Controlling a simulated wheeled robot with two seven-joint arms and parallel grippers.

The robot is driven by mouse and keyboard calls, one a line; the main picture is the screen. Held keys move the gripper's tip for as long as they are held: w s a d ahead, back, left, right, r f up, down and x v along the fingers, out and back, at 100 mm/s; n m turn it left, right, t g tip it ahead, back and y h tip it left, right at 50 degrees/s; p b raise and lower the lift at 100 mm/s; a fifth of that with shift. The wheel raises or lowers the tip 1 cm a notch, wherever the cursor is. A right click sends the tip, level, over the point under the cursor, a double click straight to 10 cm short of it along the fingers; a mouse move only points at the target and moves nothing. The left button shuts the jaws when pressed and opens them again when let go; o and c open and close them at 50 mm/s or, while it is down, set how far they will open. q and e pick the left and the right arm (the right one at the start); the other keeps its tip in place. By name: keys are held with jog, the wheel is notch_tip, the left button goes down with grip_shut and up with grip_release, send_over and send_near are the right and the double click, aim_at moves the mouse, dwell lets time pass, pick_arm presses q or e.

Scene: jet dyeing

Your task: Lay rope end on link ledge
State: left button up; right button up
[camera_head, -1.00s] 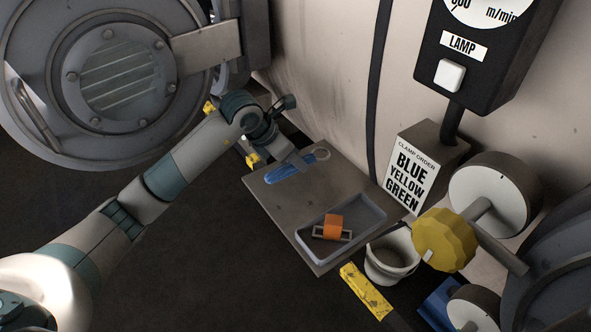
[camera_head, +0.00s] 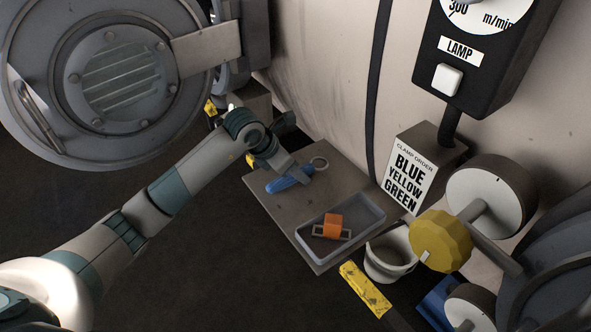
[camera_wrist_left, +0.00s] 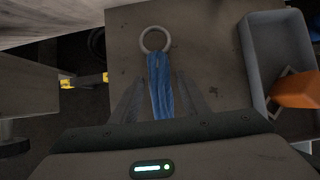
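A blue rope end (camera_head: 289,181) with a pale ring (camera_head: 319,163) at its tip is at the far part of a grey metal plate (camera_head: 275,214). My left gripper (camera_head: 291,172) is over it. In the left wrist view the blue rope end (camera_wrist_left: 161,88) runs between the two fingers, and the ring (camera_wrist_left: 155,39) points away from me. The fingers sit close on both sides, and the rope has moved with them. I cannot tell how far it is above the plate. No link ledge can be made out for sure. My right gripper is not in view.
A grey tray (camera_head: 368,224) with an orange piece (camera_head: 333,226) stands on the plate's near right. A white bucket (camera_head: 391,257) and a yellow bar (camera_head: 365,289) are beside it. A "CLAMP ORDER" sign (camera_head: 409,178) stands behind. A large round machine door (camera_head: 120,85) is at upper left.

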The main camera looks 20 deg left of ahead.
pick_arm(q)
jog(key=shift+r, duration=0.1)
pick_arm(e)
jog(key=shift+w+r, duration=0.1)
pick_arm(q)
jog(key=shift+s+a+r, duration=0.25)
jog(key=shift+r, duration=0.3)
jog(key=b+v, duration=0.1)
jog(key=v, duration=0.8)
jog(key=shift+r+b, duration=0.15)
jog(key=shift+b, duration=0.15)
jog(key=shift+s+a+r, duration=0.25)
jog(key=shift+s+r, duration=0.1)
jog(key=shift+r, duration=0.2)
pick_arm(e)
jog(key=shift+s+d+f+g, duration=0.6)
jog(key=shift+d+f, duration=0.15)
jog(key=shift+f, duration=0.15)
